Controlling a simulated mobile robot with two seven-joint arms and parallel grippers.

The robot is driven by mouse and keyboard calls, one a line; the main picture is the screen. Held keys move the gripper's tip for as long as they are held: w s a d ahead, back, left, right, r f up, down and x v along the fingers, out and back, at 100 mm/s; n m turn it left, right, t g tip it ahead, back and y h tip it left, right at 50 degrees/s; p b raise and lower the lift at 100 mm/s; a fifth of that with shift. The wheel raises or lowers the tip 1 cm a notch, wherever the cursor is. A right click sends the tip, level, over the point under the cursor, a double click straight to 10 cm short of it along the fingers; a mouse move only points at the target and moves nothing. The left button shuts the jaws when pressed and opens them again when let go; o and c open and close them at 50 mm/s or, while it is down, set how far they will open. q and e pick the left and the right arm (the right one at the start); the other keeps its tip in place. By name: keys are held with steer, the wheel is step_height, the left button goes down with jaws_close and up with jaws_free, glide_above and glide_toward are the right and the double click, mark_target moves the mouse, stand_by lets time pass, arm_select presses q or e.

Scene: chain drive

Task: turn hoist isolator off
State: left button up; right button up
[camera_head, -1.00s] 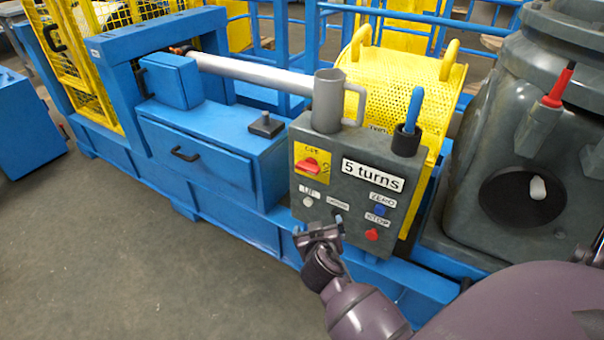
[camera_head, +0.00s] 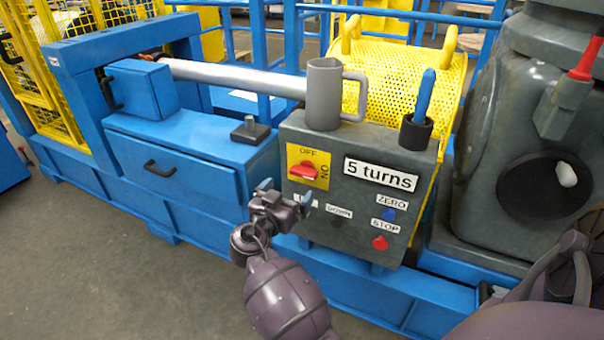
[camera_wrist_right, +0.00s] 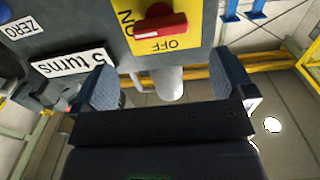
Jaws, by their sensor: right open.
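The hoist isolator is a red rotary handle (camera_head: 307,173) on a yellow plate (camera_head: 294,155) marked OFF at the top and ON at the right. It is at the upper left of the grey control box (camera_head: 345,215). In the head view the handle lies roughly sideways; its exact setting is hard to tell. My right gripper (camera_head: 286,194) is open and empty, just below and left of the plate, apart from the handle. In the right wrist view the handle (camera_wrist_right: 160,24) is at the top, beyond the gap between the open fingers (camera_wrist_right: 167,82). My left gripper is out of view.
A grey mug (camera_head: 323,95) and a black cup (camera_head: 415,133) with a blue-handled tool stand on the box. ZERO, STOP and DOWN buttons are below the "5 turns" label (camera_head: 380,174). Blue drawers (camera_head: 175,170) are at left, a dark machine housing (camera_head: 520,170) at right.

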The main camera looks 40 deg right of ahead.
mark_target(301, 175)
steer(key=x, duration=0.9)
steer(key=shift+c, duration=0.5)
steer(key=c, duration=0.8)
